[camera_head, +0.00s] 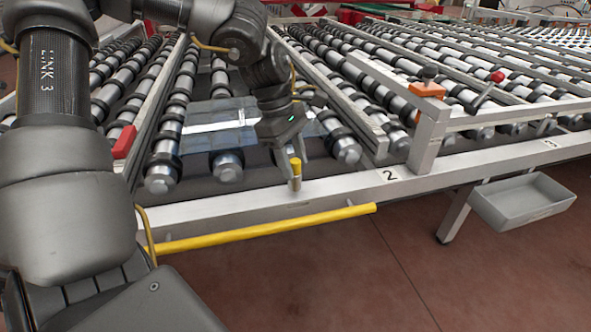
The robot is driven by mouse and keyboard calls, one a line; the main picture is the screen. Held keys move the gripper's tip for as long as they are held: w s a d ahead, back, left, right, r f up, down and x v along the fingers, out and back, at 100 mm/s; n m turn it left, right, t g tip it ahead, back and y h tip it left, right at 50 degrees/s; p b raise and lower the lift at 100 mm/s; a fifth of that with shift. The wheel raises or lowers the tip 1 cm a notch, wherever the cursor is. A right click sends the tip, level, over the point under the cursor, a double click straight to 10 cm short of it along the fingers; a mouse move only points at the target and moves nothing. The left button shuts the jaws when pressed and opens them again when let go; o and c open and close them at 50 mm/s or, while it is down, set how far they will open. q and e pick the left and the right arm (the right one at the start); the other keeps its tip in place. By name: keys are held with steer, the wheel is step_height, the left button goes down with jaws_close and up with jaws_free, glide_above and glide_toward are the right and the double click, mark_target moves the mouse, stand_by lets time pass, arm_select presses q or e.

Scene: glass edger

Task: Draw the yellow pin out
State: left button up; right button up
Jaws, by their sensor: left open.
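The yellow pin (296,166) stands upright at the front edge of the roller table, on the metal front rail (340,190). My left gripper (291,172) points down over it, its fingers apart with the pin between them. I cannot tell whether the fingers touch the pin. The pin's lower part is partly hidden by a finger. My right gripper is not in view.
A clear glass sheet (205,126) lies on the rollers behind my left gripper. A yellow bar (262,229) runs below the front rail. A red block (125,141) is at left. An orange block (427,90), red-knobbed lever (497,76) and grey tray (525,201) are at right.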

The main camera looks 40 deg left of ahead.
mark_target(293, 160)
arm_select(q)
jaws_close()
steer(key=shift+r+p, duration=0.35)
steer(key=shift+r, duration=0.3)
stand_by(0.4)
steer(key=shift+r+p, duration=1.75)
steer(key=shift+r, duration=0.9)
steer(key=shift+r+p, duration=1.35)
steer(key=shift+r, duration=0.65)
